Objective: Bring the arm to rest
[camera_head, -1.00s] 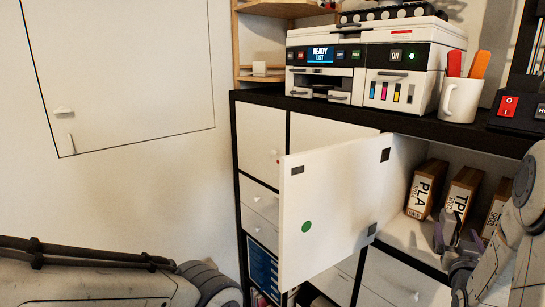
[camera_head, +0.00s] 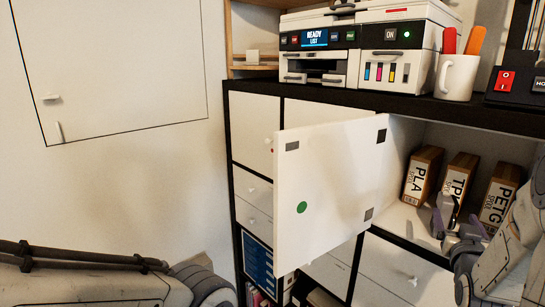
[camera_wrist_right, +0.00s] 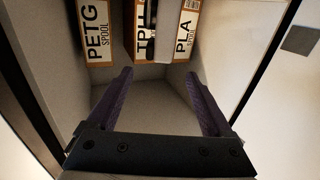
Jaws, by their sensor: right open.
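My right gripper (camera_head: 456,216) is at the open cubby on the right of the shelf, in front of the spool boxes. In the right wrist view its two purple fingers (camera_wrist_right: 160,76) are apart with nothing between them, above the bare cubby floor. Beyond the fingertips stand the PETG box (camera_wrist_right: 97,35), the TPU box (camera_wrist_right: 150,30) and the PLA box (camera_wrist_right: 185,35). Of my left arm only a grey link shows at the lower left of the head view; its gripper is out of the picture.
A white cabinet door (camera_head: 335,185) with a green dot stands open left of the cubby. The dark shelf top (camera_head: 400,101) holds a printer (camera_head: 365,55), a white mug (camera_head: 457,77) with orange and red handles, and a switch box (camera_head: 515,87).

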